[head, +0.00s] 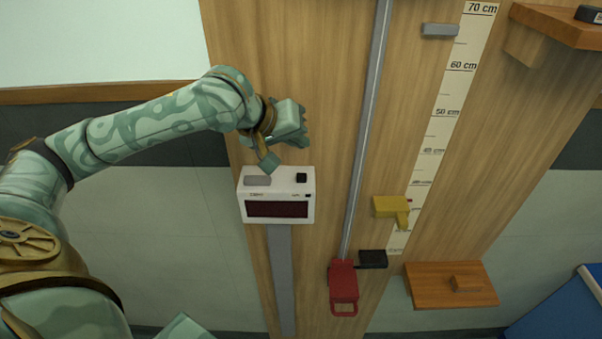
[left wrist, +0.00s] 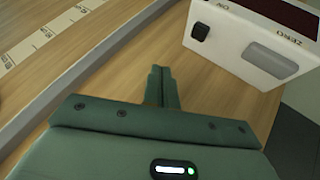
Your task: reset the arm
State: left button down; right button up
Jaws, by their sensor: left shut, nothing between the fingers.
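My left arm comes in from the left in the head view, and its left gripper (head: 268,162) hangs just above a white timer box (head: 245,185). In the left wrist view the two fingers of the left gripper (left wrist: 161,72) lie together, shut and empty. The timer box (left wrist: 232,42) is close to the right of them there, with a grey ZERO button (left wrist: 270,60) and a black ON switch (left wrist: 201,31). I cannot tell in the head view whether the gripper touches the box. My right gripper is not in view.
A wooden board carries a metal rail (head: 367,125), a scale (head: 444,125), a grey block (head: 440,30), a yellow piece (head: 390,207) and a red holder (head: 343,288). Small wooden shelves (head: 425,287) stick out at the right. A blue surface (head: 560,312) is at lower right.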

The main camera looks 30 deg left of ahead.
pick_arm(q)
jog(key=s+d+f+m+t, duration=0.1)
jog(key=s+d+f+m, duration=0.3)
jog(key=d+f+m, duration=0.55)
jog(key=s+a+f+m+g+y, duration=0.1)
jog(key=s+a+f+m+y, duration=0.1)
jog(key=s+a+f+y, duration=0.45)
jog(key=s+a+f+m+g+y, duration=0.15)
jog(key=s+a+f, duration=0.25)
jog(key=s, duration=0.5)
jog(key=s+d+f+g+h+b, duration=0.2)
jog(key=f+b, duration=0.6)
jog(key=f, duration=1.4)
jog(key=s+d+f+g+h+b, duration=0.1)
jog(key=s+d+f+h+b, duration=0.15)
jog(key=f+b, duration=1.3)
jog(key=s+f+n+g+b, duration=0.1)
jog(key=s+f, duration=0.5)
jog(key=f, duration=0.6)
jog(key=s+f+n+g+b, duration=0.1)
jog(key=s+f+b, duration=0.3)
jog(key=f, duration=0.7)
jog(key=s+f+n+g+b, duration=0.1)
jog(key=s+f+b, duration=0.1)
jog(key=s+f, duration=0.6)
notch_tip(320, 180, down, 5)
jog(key=shift+d+r+h, duration=0.15)
jog(key=shift+r+h, duration=0.05)
jog(key=shift+h, duration=0.25)
